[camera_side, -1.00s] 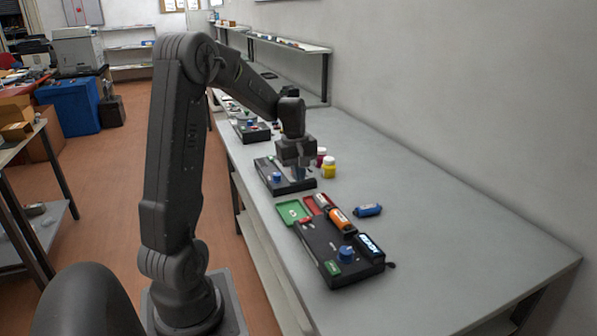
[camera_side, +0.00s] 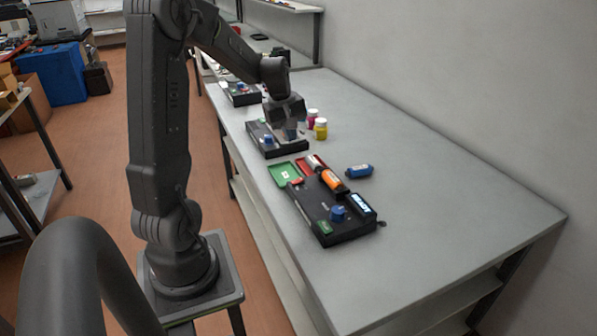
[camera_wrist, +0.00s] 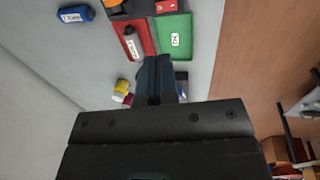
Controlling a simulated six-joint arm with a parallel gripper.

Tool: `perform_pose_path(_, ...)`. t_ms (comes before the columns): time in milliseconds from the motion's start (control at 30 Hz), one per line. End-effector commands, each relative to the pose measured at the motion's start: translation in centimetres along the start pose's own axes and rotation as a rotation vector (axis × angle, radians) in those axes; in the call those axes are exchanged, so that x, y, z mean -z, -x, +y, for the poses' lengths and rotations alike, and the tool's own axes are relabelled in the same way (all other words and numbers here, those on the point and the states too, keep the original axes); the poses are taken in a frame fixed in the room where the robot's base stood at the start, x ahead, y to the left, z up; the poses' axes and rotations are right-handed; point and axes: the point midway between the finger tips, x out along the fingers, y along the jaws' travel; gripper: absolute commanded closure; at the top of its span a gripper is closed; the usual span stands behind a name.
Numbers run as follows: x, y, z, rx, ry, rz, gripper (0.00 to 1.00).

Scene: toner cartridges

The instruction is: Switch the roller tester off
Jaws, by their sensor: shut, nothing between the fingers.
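The nearest black tester box (camera_side: 346,231) lies on the bench in the side view. It has a blue knob (camera_side: 338,213), a lit display (camera_side: 360,205), a green panel (camera_side: 323,228) and a red part (camera_side: 296,184) at its far left corner. An orange cartridge (camera_side: 333,181) lies at its far edge. In the wrist view, the red part (camera_wrist: 166,6) shows at the top. My gripper (camera_side: 290,134) is shut and empty, pointing down beyond the trays, by a second black box (camera_side: 282,149). Its fingers (camera_wrist: 155,65) hide part of the bench in the wrist view.
A green tray (camera_side: 284,175) and a red tray (camera_side: 305,169) holding a whitish cartridge (camera_side: 314,162) adjoin the nearest box. A blue cartridge (camera_side: 359,171) lies to the right. Yellow (camera_side: 320,129) and magenta (camera_side: 312,119) bottles stand near my gripper. The bench's right side is clear.

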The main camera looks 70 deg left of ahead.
Motion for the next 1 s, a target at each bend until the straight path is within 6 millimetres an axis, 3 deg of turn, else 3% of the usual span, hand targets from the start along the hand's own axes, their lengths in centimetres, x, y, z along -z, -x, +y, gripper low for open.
perform_pose_path(167,-0.1,-2.3,-0.1,0.005,-0.001,-0.005,1.00)
perform_pose_path(600,-0.1,-11.0,-0.1,0.005,-0.001,-0.005,1.00)
perform_pose_path(800,-0.1,-13.2,-0.1,0.003,0.000,-0.003,1.00)
perform_pose_path(1000,0.0,-13.8,0.0,0.001,0.000,-0.001,1.00)
